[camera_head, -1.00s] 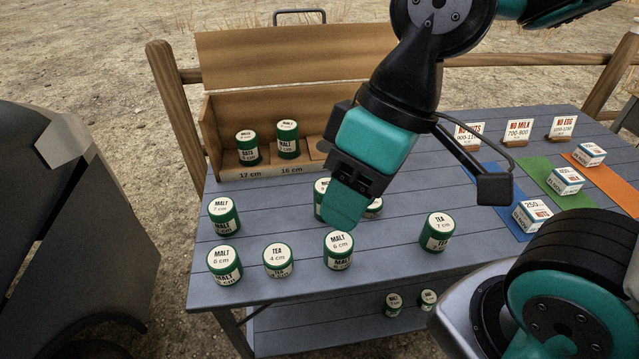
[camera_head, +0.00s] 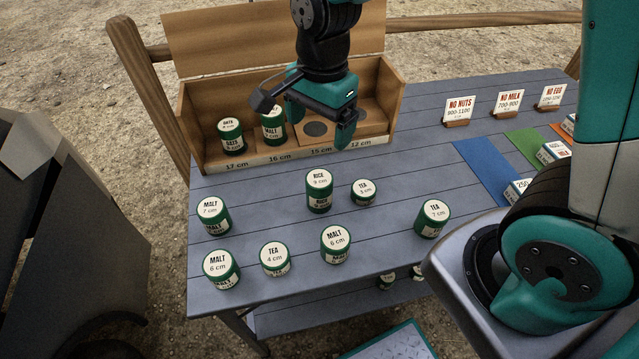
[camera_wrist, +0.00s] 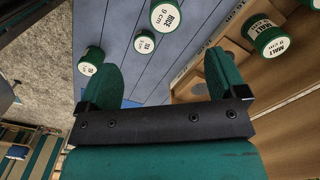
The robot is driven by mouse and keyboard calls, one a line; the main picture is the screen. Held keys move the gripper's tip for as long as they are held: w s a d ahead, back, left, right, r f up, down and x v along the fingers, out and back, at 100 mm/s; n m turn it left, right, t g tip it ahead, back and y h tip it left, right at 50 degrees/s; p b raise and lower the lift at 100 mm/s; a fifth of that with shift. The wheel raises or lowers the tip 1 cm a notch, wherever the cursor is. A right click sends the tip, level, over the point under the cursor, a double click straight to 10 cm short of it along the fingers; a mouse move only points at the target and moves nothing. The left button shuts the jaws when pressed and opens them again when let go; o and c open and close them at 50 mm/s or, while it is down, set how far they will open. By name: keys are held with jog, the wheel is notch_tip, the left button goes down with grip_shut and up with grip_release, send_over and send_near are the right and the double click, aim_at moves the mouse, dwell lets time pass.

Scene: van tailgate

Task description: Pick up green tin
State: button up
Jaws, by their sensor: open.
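Several green tins with cream labels stand on the grey table, among them a tall RICE tin (camera_head: 319,192), a short TEA tin (camera_head: 363,193), a MALT tin (camera_head: 335,246) and a TEA tin (camera_head: 433,219). An OATS tin (camera_head: 232,138) and a MALT tin (camera_head: 273,127) stand in the wooden box (camera_head: 190,135). My gripper (camera_head: 322,122) is open and empty, above the box's right half, behind the RICE tin. In the wrist view, the RICE tin (camera_wrist: 166,15) shows beyond and between the spread fingers, apart from them. The boxed MALT tin (camera_wrist: 268,38) is right of the fingers.
The box front carries labels 17, 16, 15 and 12 cm; its right places look empty. Small signs (camera_head: 508,102), a blue strip (camera_head: 480,165) and a green strip (camera_head: 525,145) lie right. More tins (camera_head: 387,280) stand below the table. The table's centre right is clear.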

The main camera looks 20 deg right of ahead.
aim_at(319, 178)
jog(key=f, duration=0.4)
jog(key=w+f+m, duration=0.1)
jog(key=f, duration=0.3)
jog(key=f+m, duration=0.1)
jog(key=f, duration=0.3)
jog(key=shift+w+d+f+h, duration=0.15)
jog(key=shift+d+f+h, duration=0.15)
jog(key=shift+d+f, duration=0.1)
jog(key=shift+a+f+p, duration=0.1)
jog(key=shift+f+p, duration=0.2)
jog(key=shift+f, duration=2.65)
jog(key=c, duration=1.1)
jog(key=shift+w+r, duration=0.1)
